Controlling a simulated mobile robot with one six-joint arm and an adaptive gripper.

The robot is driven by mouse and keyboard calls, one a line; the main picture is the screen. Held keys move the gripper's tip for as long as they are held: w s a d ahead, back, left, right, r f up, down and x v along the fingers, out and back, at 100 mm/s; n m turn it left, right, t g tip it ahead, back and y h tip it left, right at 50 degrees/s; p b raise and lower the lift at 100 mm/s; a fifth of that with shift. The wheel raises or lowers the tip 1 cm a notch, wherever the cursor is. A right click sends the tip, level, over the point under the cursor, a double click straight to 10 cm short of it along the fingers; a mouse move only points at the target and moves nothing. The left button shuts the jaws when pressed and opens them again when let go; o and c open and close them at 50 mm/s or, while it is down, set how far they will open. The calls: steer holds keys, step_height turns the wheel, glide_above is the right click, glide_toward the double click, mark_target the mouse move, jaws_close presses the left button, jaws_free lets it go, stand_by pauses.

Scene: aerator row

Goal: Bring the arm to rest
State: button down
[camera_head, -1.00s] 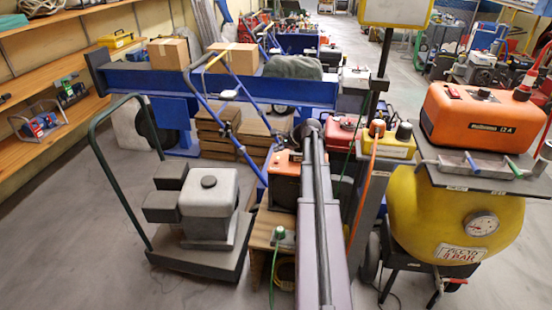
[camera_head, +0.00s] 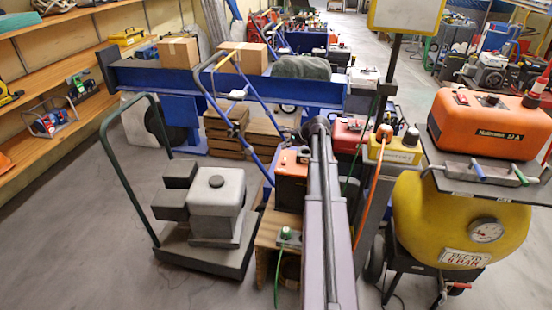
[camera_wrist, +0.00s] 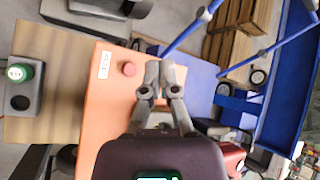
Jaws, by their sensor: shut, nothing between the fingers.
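My gripper (camera_wrist: 158,80) shows in the wrist view with its two fingers together and nothing between them. In the head view my arm runs up the middle and hides most of the gripper. The orange box (camera_head: 291,170) shows there just left of the arm's far end.
A grey engine on a trolley (camera_head: 212,205) stands to the left. A yellow tank (camera_head: 420,225) carries an orange charger (camera_head: 490,122) on the right. A blue beam (camera_head: 150,78) with boxes stands behind. Wooden shelves (camera_head: 70,130) line the left wall. Grey floor is free at front left.

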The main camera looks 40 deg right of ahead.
steer(key=s+a+f+n+g, duration=0.2)
steer(key=a+n, duration=0.3)
steer(key=a, duration=0.7)
steer(key=s+a+f+n+g, duration=0.1)
steer(key=a+f+n+g, duration=0.3)
steer(key=a, duration=0.8)
steer(key=s+a+n+g+h, duration=0.1)
steer(key=s+a+n+h, duration=0.1)
steer(key=s+a+n, duration=0.65)
steer(key=s+a+n+g+h, duration=0.15)
steer(key=s+a+n, duration=0.35)
steer(key=a, duration=0.6)
step_height(320, 180, up, 20)
steer(key=p, duration=1.9)
steer(key=shift+a+p, duration=0.15)
steer(key=shift+p, duration=0.2)
